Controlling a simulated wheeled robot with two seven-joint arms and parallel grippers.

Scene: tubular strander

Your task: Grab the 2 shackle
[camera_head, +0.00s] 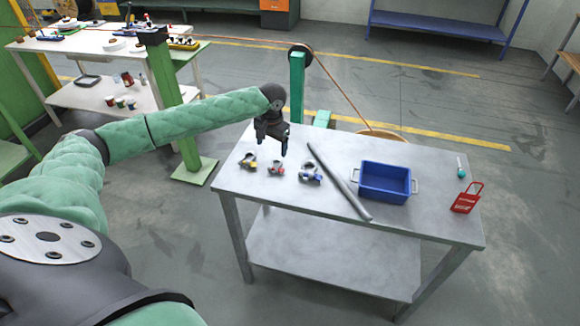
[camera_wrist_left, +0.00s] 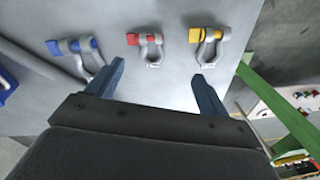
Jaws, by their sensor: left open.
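Three grey shackles with coloured pins lie in a row on the metal table: a yellow one (camera_head: 248,160), a red one (camera_head: 276,168) and a blue one (camera_head: 311,174). My left gripper (camera_head: 272,146) is open and empty, above the table near the yellow and red shackles. In the left wrist view its two blue fingers (camera_wrist_left: 159,76) are spread. The red shackle (camera_wrist_left: 150,46) appears between and beyond the fingertips, with the blue shackle (camera_wrist_left: 78,52) to the left and the yellow shackle (camera_wrist_left: 208,43) to the right. None is held. My right gripper is out of view.
A long grey bar (camera_head: 338,181) lies right of the shackles. Further right are a blue bin (camera_head: 384,184), a red lockout tag (camera_head: 467,198) and a small teal-tipped item (camera_head: 461,168). A green post (camera_head: 297,90) stands behind the table. The front-left tabletop is clear.

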